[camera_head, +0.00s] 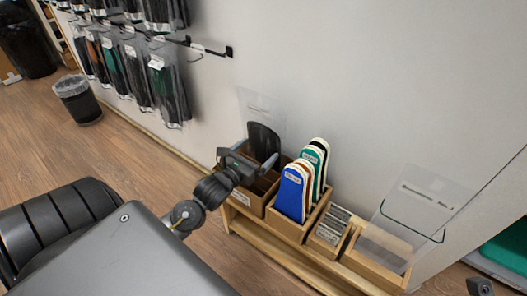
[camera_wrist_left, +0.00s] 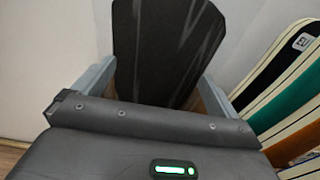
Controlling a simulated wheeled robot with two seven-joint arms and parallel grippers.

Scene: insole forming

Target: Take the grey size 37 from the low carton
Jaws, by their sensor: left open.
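A dark grey insole (camera_head: 264,140) with lighter streaks stands upright in the low carton (camera_head: 247,198) at the left end of the wooden bench. My left gripper (camera_head: 247,158) is at this carton, open, its jaws on either side of the insole. In the left wrist view the grey insole (camera_wrist_left: 165,50) rises between the two fingers, with gaps visible beside it. Its lower end is hidden behind the gripper body. I cannot read a size on it.
Blue, green and cream insoles (camera_head: 292,190) stand in the carton just right. Further right are a box of cards (camera_head: 331,226) and a clear sign holder (camera_head: 410,205). Packs hang on wall hooks (camera_head: 160,75). A wastebasket (camera_head: 77,99) stands on open floor at left.

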